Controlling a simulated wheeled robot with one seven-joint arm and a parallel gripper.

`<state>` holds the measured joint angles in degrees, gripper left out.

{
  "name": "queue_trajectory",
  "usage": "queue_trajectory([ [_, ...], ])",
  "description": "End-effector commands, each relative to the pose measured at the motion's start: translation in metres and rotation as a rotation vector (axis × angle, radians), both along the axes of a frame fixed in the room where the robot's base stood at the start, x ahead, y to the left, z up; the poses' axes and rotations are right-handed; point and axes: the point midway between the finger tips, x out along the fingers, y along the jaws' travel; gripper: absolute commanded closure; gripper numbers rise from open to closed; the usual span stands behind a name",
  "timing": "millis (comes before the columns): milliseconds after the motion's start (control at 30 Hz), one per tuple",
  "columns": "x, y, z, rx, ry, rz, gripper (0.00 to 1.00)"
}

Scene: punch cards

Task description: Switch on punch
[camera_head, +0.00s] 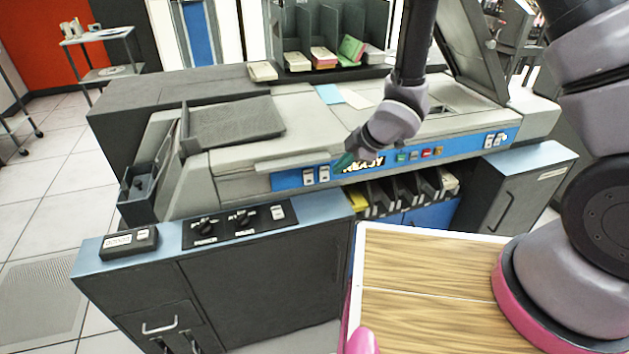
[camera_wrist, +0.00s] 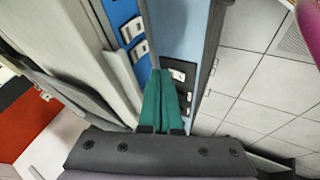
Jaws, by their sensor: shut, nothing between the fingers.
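The grey punch machine (camera_head: 240,160) has a blue control strip (camera_head: 290,181) along its front. Two white switches (camera_head: 315,174) sit left on this strip; they also show in the wrist view (camera_wrist: 135,38). Coloured buttons (camera_head: 425,153) and more white switches (camera_head: 495,139) sit to the right. My gripper (camera_head: 343,162) is in front of the strip, just right of the left switch pair, and partly covers a dark label. In the wrist view my gripper's teal fingers (camera_wrist: 160,74) are together and empty. I cannot tell whether they touch anything or which switch is marked punch.
A lower blue-topped cabinet (camera_head: 335,204) juts out in front, bearing a black panel (camera_head: 240,224) with knobs and a switch (camera_wrist: 178,75). A small grey box (camera_head: 128,242) stands at its left end. Card slots (camera_head: 400,190) lie below the strip. The floor at left is open.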

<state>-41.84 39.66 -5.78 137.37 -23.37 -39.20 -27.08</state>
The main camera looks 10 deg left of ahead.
Motion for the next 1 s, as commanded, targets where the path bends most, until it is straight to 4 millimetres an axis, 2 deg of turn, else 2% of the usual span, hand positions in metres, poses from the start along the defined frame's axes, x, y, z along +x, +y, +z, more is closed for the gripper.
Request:
queue_trajectory([
  [133,-0.008,0.005,-0.009,0.001,0.001,0.042,1.00],
  [567,-0.007,0.008,-0.014,0.001,0.001,0.044,1.00],
  [767,-0.001,0.023,-0.039,-0.001,0.003,0.044,1.00],
  [1000,0.011,0.051,-0.083,0.000,0.001,0.044,1.00],
])
